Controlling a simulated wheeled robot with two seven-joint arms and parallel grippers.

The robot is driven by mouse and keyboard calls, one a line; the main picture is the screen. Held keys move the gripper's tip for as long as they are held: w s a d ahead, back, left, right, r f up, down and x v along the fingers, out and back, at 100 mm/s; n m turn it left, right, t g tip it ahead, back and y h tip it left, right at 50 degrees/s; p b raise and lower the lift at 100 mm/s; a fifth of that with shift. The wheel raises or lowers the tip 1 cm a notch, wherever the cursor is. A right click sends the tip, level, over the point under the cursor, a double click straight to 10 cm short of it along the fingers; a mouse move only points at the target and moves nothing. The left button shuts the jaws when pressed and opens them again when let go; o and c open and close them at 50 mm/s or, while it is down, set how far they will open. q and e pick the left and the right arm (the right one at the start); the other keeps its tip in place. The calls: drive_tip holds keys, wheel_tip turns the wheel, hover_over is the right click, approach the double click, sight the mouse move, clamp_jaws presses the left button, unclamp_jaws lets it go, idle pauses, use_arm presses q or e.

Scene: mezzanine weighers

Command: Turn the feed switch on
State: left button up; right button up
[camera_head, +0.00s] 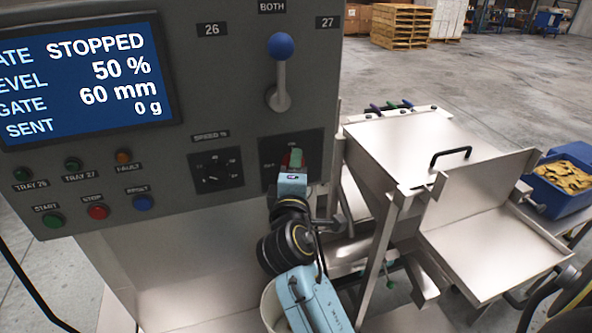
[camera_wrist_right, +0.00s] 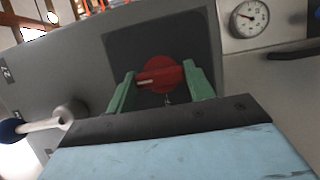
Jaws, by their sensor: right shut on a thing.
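The feed switch (camera_wrist_right: 160,73) is a red round knob with a white mark, on a dark plate of the grey control panel. In the right wrist view it sits between the two green fingers of my right gripper (camera_wrist_right: 161,88), which is shut on it. Its white mark points left there, toward the blue-ball lever's side, which is up on the panel. In the head view my right gripper (camera_head: 294,160) reaches up from below and hides most of the knob; a small label sits above it and another to its left. My left gripper is not in view.
The panel's screen (camera_head: 85,80) reads STOPPED. The blue-ball lever (camera_head: 281,70) stands upright above the switch, and a speed dial (camera_head: 216,171) is to its left. Push buttons line the lower left. Metal trays (camera_head: 495,250) and a blue crate (camera_head: 546,196) are at right.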

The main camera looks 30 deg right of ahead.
idle(0.4)
drive_tip(key=o, duration=1)
drive_tip(key=b+v, duration=0.2)
drive_tip(key=v, duration=0.5)
drive_tip(key=shift+s+a, duration=0.15)
drive_tip(key=shift+s, duration=0.05)
